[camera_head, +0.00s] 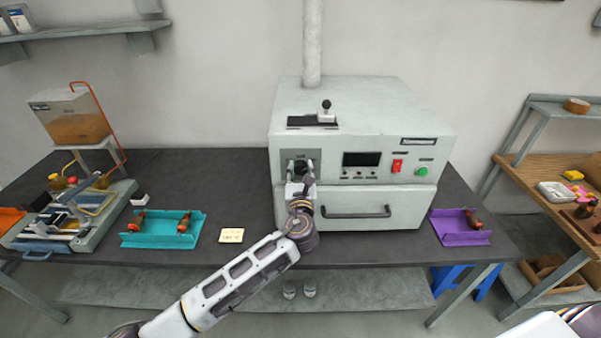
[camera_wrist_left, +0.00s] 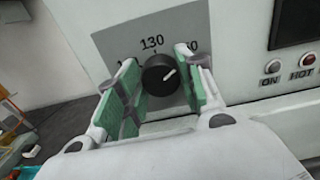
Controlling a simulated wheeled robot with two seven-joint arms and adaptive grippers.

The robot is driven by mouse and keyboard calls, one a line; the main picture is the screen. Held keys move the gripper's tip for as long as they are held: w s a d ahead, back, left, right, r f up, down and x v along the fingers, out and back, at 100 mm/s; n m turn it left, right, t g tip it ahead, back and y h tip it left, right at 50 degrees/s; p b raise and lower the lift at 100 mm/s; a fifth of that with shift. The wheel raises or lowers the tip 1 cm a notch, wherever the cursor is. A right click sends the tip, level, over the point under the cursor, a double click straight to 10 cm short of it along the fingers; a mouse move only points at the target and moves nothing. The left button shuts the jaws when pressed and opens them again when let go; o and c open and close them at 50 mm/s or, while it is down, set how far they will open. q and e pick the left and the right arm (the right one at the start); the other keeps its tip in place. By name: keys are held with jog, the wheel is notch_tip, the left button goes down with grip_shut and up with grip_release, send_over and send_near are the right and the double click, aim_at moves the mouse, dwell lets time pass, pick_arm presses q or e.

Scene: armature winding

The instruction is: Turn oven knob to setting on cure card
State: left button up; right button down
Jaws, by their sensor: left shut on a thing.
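The oven (camera_head: 360,165) stands on the dark bench. Its black round knob (camera_wrist_left: 160,74) is in the left wrist view, on a grey dial plate marked 130 at the top. The knob's white pointer line is tilted to the upper right, between 130 and a partly hidden number on the right. My left gripper (camera_head: 300,178), also in the left wrist view (camera_wrist_left: 158,88), is shut on the knob, one green-padded finger on each side. A small cream card (camera_head: 231,235) lies on the bench left of the oven; its writing is too small to read. My right gripper is out of view.
A teal tray (camera_head: 150,240) with copper-wound parts lies left of the card, a purple tray (camera_head: 447,236) with one part right of the oven. A red switch (camera_head: 397,166) and green button (camera_head: 422,171) sit on the oven front, above the drawer handle (camera_head: 356,213).

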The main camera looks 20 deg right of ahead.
pick_arm(q)
jog(key=shift+f, duration=0.2)
dwell(0.3)
jog(key=o, duration=1)
jog(key=shift+r, duration=0.1)
jog(key=shift+s, duration=0.15)
jog(key=shift+v, duration=5.9)
